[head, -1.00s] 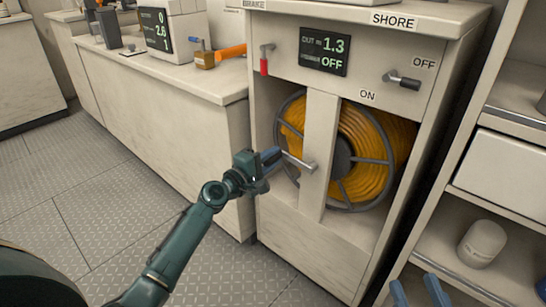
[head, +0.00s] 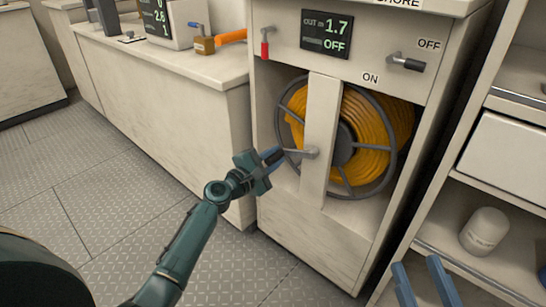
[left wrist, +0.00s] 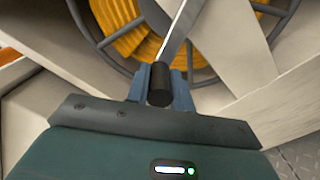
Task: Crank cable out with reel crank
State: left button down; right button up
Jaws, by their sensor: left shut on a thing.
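The cable reel (head: 375,125) with yellow cable sits in a cabinet bay, partly behind an upright post (head: 319,140). The short metal crank (head: 302,153) is mounted on the front of the post, its arm pointing left. My left gripper (head: 272,157) is shut on the crank's dark handle, which shows between the blue fingers in the left wrist view (left wrist: 160,85). The display (head: 326,33) reads OUT m 1.7 and OFF. My right gripper (head: 418,264) is at the bottom right edge, its two blue fingers apart and empty.
A red-handled lever (head: 265,47) hangs left of the display. A black-handled switch (head: 406,63) points toward OFF. Shelves with a white canister (head: 484,231) stand at right. A counter (head: 170,75) runs left; the floor before it is clear.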

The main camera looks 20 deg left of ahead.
pick_arm(q)
jog(key=c, duration=1.2)
grip_release()
jog(key=shift+c, duration=0.2)
pick_arm(e)
jog(key=shift+w, duration=0.1)
pick_arm(q)
jog(key=shift+s, duration=0.25)
jog(key=p+v, duration=0.2)
jog(key=v, duration=1)
jog(key=shift+s, duration=0.3)
pick_arm(e)
jog(key=shift+d+f+h, duration=0.15)
jog(key=shift+f+h, duration=0.15)
jog(key=shift+h, duration=0.1)
pick_arm(q)
jog(key=shift+a, duration=0.15)
pick_arm(e)
jog(key=shift+r, duration=0.1)
